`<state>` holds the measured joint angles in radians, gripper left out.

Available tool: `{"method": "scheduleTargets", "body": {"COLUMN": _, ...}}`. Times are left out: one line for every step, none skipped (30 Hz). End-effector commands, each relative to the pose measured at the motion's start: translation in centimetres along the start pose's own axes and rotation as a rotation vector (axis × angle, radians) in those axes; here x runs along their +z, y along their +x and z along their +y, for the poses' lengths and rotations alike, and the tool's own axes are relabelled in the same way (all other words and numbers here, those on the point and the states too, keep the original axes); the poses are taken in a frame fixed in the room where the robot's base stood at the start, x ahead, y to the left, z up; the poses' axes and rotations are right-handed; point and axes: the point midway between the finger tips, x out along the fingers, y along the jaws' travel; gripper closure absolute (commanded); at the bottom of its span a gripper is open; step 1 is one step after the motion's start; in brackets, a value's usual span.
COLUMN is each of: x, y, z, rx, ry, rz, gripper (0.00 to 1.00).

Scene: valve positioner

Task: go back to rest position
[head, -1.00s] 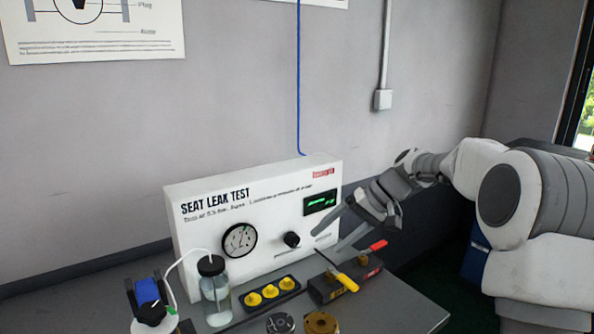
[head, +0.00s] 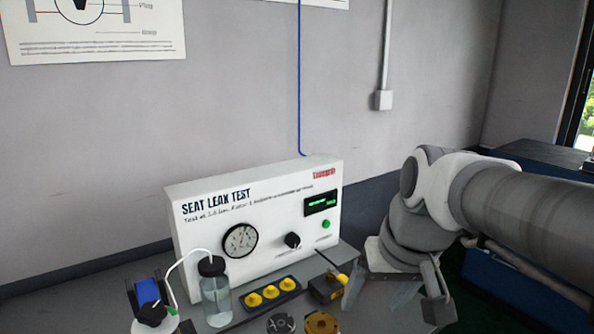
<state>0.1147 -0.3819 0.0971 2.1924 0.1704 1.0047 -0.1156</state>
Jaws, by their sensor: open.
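My gripper (head: 398,303) is at the lower right in the head view, in front of the table's right part. Its fingers are spread apart and point down, with nothing seen between them. My arm reaches in from the right edge. The white seat leak test panel (head: 285,225) stands on the grey table, left of my gripper and apart from it. The panel has a round gauge (head: 240,241), a black knob (head: 292,240), a green button (head: 326,224) and a lit display (head: 320,203).
A glass bottle with a tube (head: 215,297), a tray of yellow parts (head: 270,293), a blue-and-black device (head: 148,297) and a dark block with a yellow-handled tool (head: 328,287) stand before the panel. Brass and steel discs (head: 320,323) lie at the front.

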Motion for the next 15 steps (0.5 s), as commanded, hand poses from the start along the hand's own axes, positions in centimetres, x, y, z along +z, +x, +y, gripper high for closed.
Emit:
{"method": "scheduleTargets", "body": {"x": 1.2, "y": -0.4, "z": 0.2, "rx": 0.017, "ry": -0.004, "rz": 0.022, "gripper": 0.19}}
{"method": "scheduleTargets", "body": {"x": 1.9, "y": -0.5, "z": 0.4, "rx": 0.027, "ry": -0.002, "rz": 0.033, "gripper": 0.19}}
{"method": "scheduleTargets", "body": {"x": 2.8, "y": -0.7, "z": 0.7, "rx": 0.039, "ry": -0.001, "rz": 0.048, "gripper": 0.19}}
{"method": "scheduleTargets", "body": {"x": 3.5, "y": -0.8, "z": 0.9, "rx": 0.048, "ry": -0.001, "rz": 0.06, "gripper": 0.19}}
{"method": "scheduleTargets", "body": {"x": 4.1, "y": -0.8, "z": 1.1, "rx": 0.056, "ry": -0.001, "rz": 0.071, "gripper": 0.19}}
{"method": "scheduleTargets", "body": {"x": 4.9, "y": -0.9, "z": 1.3, "rx": 0.065, "ry": 0.001, "rz": 0.085, "gripper": 0.19}}
{"method": "scheduleTargets", "body": {"x": 5.5, "y": -0.9, "z": 1.5, "rx": 0.071, "ry": 0.001, "rz": 0.097, "gripper": 0.19}}
{"method": "scheduleTargets", "body": {"x": 6.1, "y": -0.9, "z": 1.7, "rx": 0.078, "ry": 0.001, "rz": 0.108, "gripper": 0.19}}
{"method": "scheduleTargets", "body": {"x": 6.8, "y": -0.8, "z": 1.9, "rx": 0.084, "ry": 0.002, "rz": 0.122, "gripper": 0.19}}
{"method": "scheduleTargets", "body": {"x": 7.4, "y": -0.8, "z": 2.1, "rx": 0.089, "ry": 0.002, "rz": 0.132, "gripper": 0.19}}
{"method": "scheduleTargets", "body": {"x": 7.9, "y": -0.8, "z": 2.3, "rx": 0.094, "ry": 0.002, "rz": 0.142, "gripper": 0.19}}
{"method": "scheduleTargets", "body": {"x": 8.6, "y": -0.6, "z": 2.5, "rx": 0.098, "ry": 0.002, "rz": 0.156, "gripper": 0.19}}
{"method": "scheduleTargets", "body": {"x": 9.1, "y": -0.6, "z": 2.7, "rx": 0.103, "ry": 0.002, "rz": 0.167, "gripper": 0.19}}
{"method": "scheduleTargets", "body": {"x": 8.4, "y": -2.0, "z": 2.5, "rx": 0.103, "ry": 0.003, "rz": 0.164, "gripper": 0.19}}
{"method": "scheduleTargets", "body": {"x": 7.9, "y": -3.0, "z": 2.4, "rx": 0.103, "ry": 0.004, "rz": 0.161, "gripper": 0.19}}
